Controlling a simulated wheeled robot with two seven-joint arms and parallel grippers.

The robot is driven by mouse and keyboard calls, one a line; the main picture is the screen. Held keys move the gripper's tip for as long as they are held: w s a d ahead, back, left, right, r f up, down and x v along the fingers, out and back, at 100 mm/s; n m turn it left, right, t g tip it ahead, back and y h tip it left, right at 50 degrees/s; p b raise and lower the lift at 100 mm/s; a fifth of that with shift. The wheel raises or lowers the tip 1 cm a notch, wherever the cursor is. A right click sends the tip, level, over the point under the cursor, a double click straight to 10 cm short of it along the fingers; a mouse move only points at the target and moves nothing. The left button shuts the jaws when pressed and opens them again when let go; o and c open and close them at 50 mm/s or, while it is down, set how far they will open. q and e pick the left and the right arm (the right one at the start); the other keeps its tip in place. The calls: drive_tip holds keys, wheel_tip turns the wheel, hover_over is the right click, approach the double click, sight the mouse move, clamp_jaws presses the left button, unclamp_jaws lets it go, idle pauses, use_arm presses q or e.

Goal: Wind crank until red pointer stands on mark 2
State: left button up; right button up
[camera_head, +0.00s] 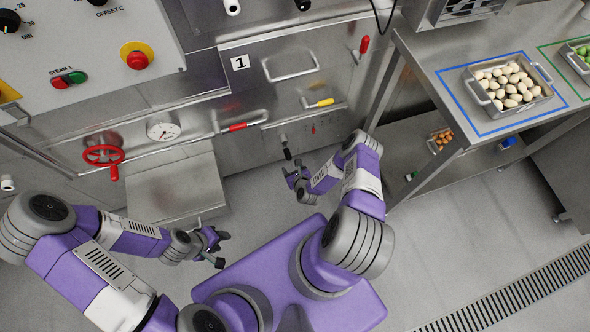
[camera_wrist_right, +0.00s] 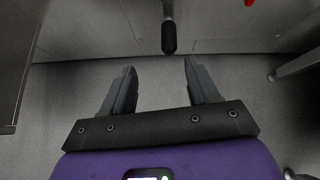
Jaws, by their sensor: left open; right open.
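The crank (camera_head: 284,141) is on the steel machine front, its black grip hanging low. In the right wrist view the grip (camera_wrist_right: 169,38) hangs ahead of the fingertips, roughly between them in the picture but not enclosed. My right gripper (camera_head: 290,177) is open and empty, just below the crank; its spread fingers (camera_wrist_right: 158,75) also show in the wrist view. A small red part (camera_head: 313,128) lies right of the crank; I cannot tell whether it is the pointer, and mark 2 is not readable. My left gripper (camera_head: 221,247) is open and empty, low over the floor.
A red handwheel (camera_head: 103,155) and a round gauge (camera_head: 163,131) are left on the machine. Red (camera_head: 240,127) and yellow (camera_head: 322,103) handles project nearby. A steel box (camera_head: 175,187) juts out below.

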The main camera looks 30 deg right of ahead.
sight(289, 158)
drive_tip(key=shift+m+h, duration=0.3)
drive_tip(key=shift+m, duration=0.5)
drive_tip(key=b+x, duration=0.1)
drive_tip(key=x, duration=0.1)
drive_tip(key=b+x, duration=0.2)
drive_tip(key=x, duration=0.1)
drive_tip(key=d+b+x, duration=0.1)
drive_tip(key=b+x, duration=0.1)
drive_tip(key=x, duration=0.1)
drive_tip(key=shift+s+f, duration=0.25)
drive_tip(key=shift+s, duration=0.1)
drive_tip(key=shift+w+f, duration=0.15)
drive_tip(key=shift+w, duration=0.2)
drive_tip(key=shift+x, duration=1.9)
